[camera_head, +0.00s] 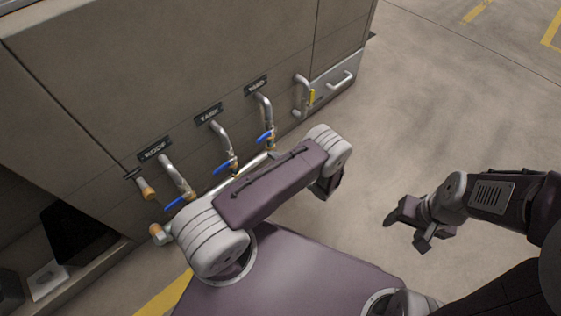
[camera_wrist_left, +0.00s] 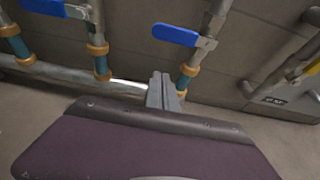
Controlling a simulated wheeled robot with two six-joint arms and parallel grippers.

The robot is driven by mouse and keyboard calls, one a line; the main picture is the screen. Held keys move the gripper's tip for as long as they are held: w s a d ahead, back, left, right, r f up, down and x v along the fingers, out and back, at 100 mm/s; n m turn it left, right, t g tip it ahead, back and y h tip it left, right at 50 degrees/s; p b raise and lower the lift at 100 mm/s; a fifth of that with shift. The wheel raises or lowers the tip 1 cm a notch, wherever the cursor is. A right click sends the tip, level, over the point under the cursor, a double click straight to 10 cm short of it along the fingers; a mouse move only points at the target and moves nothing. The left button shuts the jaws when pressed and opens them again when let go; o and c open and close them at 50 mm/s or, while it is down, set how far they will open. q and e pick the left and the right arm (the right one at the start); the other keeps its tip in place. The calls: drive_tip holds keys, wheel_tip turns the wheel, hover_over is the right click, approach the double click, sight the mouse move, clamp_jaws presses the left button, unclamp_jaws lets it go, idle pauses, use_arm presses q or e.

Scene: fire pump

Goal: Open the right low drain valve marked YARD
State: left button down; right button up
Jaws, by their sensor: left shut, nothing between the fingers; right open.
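The YARD sign (camera_head: 257,84) hangs on the panel above a bent grey pipe. That pipe's valve has a blue lever (camera_head: 265,137) lying crosswise to it; the lever also shows in the left wrist view (camera_wrist_left: 176,35). My left gripper (camera_wrist_left: 163,92) is shut and empty, low in front of the YARD pipe, its tips below the blue lever in that picture. I cannot tell whether it touches the pipe. In the head view my left forearm hides most of that gripper. My right gripper (camera_head: 412,227) is open and empty over bare floor, well away from the panel.
Left of YARD are the TANK sign (camera_head: 209,113) and ROOF sign (camera_head: 155,149), with similar blue-lever valves. A horizontal pipe (camera_wrist_left: 55,72) runs low along the panel. Floor on the right is clear.

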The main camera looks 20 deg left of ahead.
sight(267, 135)
use_arm(q)
drive_tip(key=a+r+b, duration=0.1)
drive_tip(key=w+a+r+b, duration=0.1)
drive_tip(key=a+b, duration=0.1)
drive_tip(key=shift+w+a+r, duration=0.2)
drive_tip(key=shift+r, duration=0.15)
use_arm(e)
wheel_tip(267, 135, down, 4)
drive_tip(key=shift+f, duration=0.1)
